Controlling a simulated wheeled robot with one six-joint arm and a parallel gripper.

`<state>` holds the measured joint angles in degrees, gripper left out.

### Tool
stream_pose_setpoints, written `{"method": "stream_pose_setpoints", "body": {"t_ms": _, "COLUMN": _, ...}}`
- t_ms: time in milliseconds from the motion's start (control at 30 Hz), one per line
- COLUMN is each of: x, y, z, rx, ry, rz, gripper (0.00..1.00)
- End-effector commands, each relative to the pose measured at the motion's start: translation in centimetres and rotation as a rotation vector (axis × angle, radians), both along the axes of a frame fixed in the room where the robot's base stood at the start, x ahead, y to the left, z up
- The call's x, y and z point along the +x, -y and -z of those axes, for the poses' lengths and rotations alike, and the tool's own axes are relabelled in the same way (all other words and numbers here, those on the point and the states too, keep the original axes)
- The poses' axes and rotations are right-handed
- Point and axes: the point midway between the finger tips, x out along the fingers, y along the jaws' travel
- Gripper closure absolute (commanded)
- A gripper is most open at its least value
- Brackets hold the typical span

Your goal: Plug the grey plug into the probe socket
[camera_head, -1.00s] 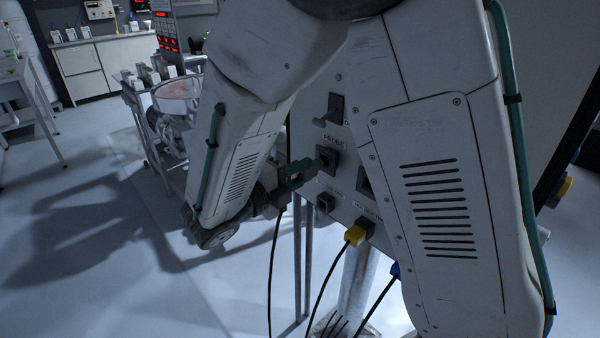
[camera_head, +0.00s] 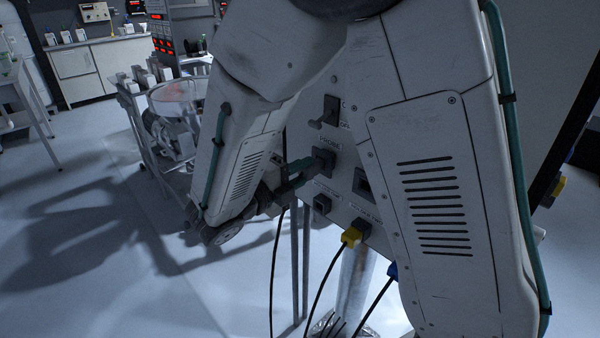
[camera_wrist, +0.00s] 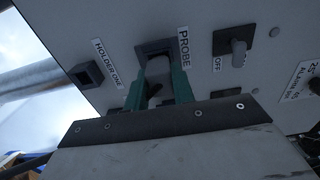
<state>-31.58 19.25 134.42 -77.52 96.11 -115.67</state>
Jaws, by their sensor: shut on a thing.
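My gripper (camera_wrist: 159,88) has green fingers and is shut on the grey plug (camera_wrist: 158,67), which shows between the fingertips in the wrist view. The plug is at the mouth of the probe socket (camera_wrist: 143,49), a dark square frame beside the PROBE label. How deep the plug sits cannot be told. In the head view my gripper (camera_head: 309,167) reaches the panel at the probe socket (camera_head: 325,156), and the plug is hidden there. A black cable hangs down below the gripper.
The panel (camera_wrist: 200,20) also bears the HOLDER ONE socket (camera_wrist: 87,74) and an OFF switch (camera_wrist: 237,50).

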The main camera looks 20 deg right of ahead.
Motion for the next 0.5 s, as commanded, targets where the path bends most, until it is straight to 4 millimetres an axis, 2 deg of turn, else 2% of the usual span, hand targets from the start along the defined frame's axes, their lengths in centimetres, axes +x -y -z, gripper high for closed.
{"method": "stream_pose_setpoints", "body": {"t_ms": 500, "x": 0.33, "y": 1.02, "z": 0.0, "rx": 0.001, "ry": 0.0, "rz": 0.001, "gripper": 1.0}}
